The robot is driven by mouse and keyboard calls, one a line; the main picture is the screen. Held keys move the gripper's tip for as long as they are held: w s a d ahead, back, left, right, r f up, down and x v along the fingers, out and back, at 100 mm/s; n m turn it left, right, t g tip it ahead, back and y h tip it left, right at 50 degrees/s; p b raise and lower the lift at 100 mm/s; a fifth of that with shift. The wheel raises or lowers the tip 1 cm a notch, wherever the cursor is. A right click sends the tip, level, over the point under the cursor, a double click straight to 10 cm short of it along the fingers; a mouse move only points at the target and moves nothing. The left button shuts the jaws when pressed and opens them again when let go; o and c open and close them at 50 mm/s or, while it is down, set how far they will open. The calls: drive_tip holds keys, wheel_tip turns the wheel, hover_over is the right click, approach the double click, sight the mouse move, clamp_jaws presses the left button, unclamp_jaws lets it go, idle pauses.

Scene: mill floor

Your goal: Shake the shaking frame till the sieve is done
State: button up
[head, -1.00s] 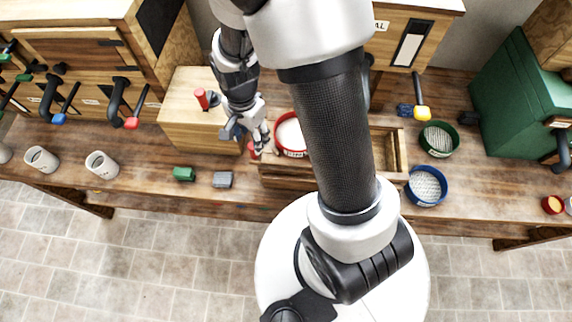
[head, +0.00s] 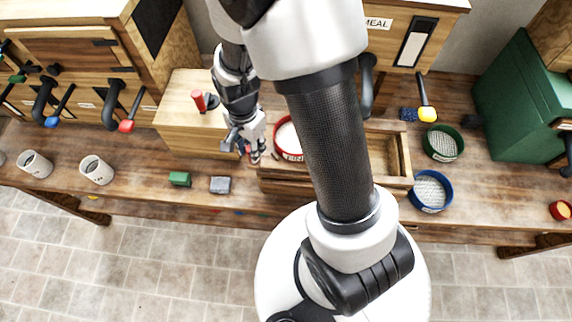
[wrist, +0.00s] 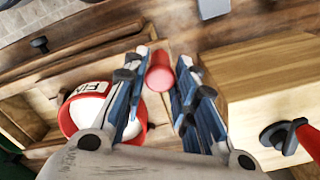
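The shaking frame (head: 405,152) is a shallow wooden box on the bench, partly hidden behind my arm. A red-rimmed sieve (head: 283,151) with white content sits in its left part; it also shows in the wrist view (wrist: 84,92), its label partly readable. A red upright handle (wrist: 160,72) stands at the frame's end. In the head view my gripper (head: 255,154) is at the frame's left end and mostly hides the handle.
A wooden block (head: 180,132) with a red-handled lever stands close left of my gripper. Green (head: 179,179) and grey (head: 220,185) blocks and two mugs (head: 97,170) lie left. Green (head: 443,143) and blue (head: 430,190) sieves lie right of the frame.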

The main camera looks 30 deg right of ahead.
drive_tip(key=c, duration=0.4)
drive_tip(key=shift+o, duration=0.2)
drive_tip(key=s+d, duration=0.2)
drive_tip(key=d, duration=0.1)
drive_tip(key=s+d, duration=0.2)
drive_tip(key=d, duration=0.1)
drive_tip(key=s+d, duration=0.2)
drive_tip(key=d, duration=0.1)
drive_tip(key=shift+s, duration=0.25)
drive_tip(key=w+a, duration=0.3)
drive_tip(key=a, duration=0.2)
drive_tip(key=w+a, duration=0.2)
drive_tip(key=shift+w+a, duration=0.35)
drive_tip(key=shift+a, duration=0.05)
drive_tip(key=shift+s+d, duration=0.1)
drive_tip(key=s+d, duration=0.1)
drive_tip(key=d, duration=0.1)
drive_tip(key=s+d, duration=0.2)
drive_tip(key=d, duration=0.1)
drive_tip(key=s+d, duration=0.2)
drive_tip(key=shift+s+d+b, duration=0.25)
drive_tip(key=shift+d+b, duration=0.05)
drive_tip(key=shift+d, duration=0.05)
drive_tip(key=shift+a, duration=0.1)
